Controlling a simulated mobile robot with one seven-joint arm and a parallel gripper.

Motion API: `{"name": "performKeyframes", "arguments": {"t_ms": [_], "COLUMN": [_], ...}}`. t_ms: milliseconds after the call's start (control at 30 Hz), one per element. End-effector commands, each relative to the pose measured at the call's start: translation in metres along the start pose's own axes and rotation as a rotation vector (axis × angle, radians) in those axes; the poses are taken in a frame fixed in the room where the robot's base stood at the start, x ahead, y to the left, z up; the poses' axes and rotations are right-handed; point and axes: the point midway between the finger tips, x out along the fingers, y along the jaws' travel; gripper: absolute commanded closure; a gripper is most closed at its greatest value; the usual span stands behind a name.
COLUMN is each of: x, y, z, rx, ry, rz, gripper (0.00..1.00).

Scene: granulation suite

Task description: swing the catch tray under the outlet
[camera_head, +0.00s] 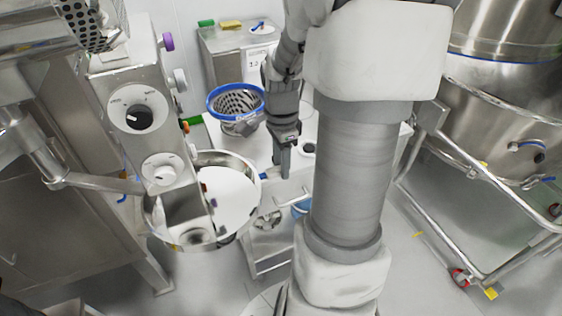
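The catch tray looks to be the wide round steel pan (250,203) with a pale inside, left of centre. The grey machine column (150,130) with knobs covers part of it. A box-like metal spout (186,207), which may be the outlet, sits at the column's lower end over the left part of the pan. My gripper (281,173) points down just right of the pan's rim. A small bluish piece (265,177), perhaps a handle, shows between rim and fingers. I cannot tell whether the fingers touch or hold it.
A blue-rimmed perforated basket (236,102) stands on the white bench behind the pan. A steel cabinet (240,40) stands at the back. A large steel vessel on a wheeled frame (490,130) fills the right. Open floor (425,255) shows at lower right.

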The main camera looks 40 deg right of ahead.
Motion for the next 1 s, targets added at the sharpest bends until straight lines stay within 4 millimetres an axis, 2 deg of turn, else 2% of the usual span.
{"name": "performKeyframes", "arguments": {"t_ms": [33, 200, 233, 1000], "x": [-0.0002, -0.0003, -0.0003, -0.0007], "y": [-0.0001, -0.0001, -0.0001, -0.0004], "z": [-0.0001, -0.0001, -0.0001, -0.0002], "rx": [0.0, 0.0, 0.0, 0.0], "ry": [0.0, 0.0, 0.0, 0.001], "rz": [0.0, 0.0, 0.0, -0.001], "gripper": [0.68, 0.98, 1.0, 1.0]}}
